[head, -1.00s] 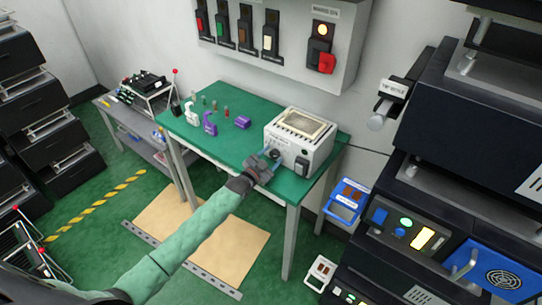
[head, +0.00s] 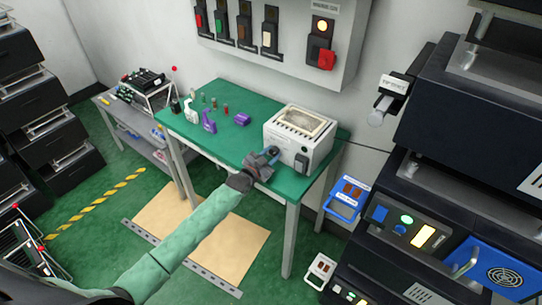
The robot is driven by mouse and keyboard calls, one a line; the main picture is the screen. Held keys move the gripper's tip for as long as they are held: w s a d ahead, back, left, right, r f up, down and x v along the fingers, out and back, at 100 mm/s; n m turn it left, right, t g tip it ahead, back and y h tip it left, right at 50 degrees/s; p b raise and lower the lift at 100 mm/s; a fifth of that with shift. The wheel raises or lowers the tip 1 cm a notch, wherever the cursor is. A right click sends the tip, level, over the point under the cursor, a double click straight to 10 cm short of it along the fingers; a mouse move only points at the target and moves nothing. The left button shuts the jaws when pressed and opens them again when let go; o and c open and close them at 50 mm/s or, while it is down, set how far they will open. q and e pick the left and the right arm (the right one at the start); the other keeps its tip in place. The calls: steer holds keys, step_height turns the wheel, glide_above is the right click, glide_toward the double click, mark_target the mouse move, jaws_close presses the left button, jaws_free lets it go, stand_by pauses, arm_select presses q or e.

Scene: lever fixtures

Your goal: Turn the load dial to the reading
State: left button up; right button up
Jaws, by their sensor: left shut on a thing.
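A white box-shaped unit (head: 300,133) with a lit-looking panel on top stands at the right end of the green table. My left gripper (head: 268,157) is at its front face, shut on the dial there. The gripper covers most of the dial, so its pointer and any reading cannot be made out. A dark switch (head: 302,162) sits on the same face, right of the gripper. My right gripper does not show.
The green table (head: 215,145) holds a white bottle (head: 190,110), purple items (head: 208,122) and small bottles to the left. A wall panel (head: 275,35) with several switches hangs above. A dark machine (head: 450,130) stands at right.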

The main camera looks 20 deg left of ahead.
arm_select(q)
steer(key=shift+f+n+b, duration=0.1)
steer(key=shift+n+b, duration=0.25)
steer(key=shift+n, duration=0.55)
steer(key=n+b, duration=0.1)
steer(key=n, duration=0.4)
steer(key=shift+b, duration=0.4)
steer(key=n+b, duration=0.1)
steer(key=n, duration=0.3)
steer(key=shift+a+n, duration=0.1)
steer(key=shift+n, duration=0.9)
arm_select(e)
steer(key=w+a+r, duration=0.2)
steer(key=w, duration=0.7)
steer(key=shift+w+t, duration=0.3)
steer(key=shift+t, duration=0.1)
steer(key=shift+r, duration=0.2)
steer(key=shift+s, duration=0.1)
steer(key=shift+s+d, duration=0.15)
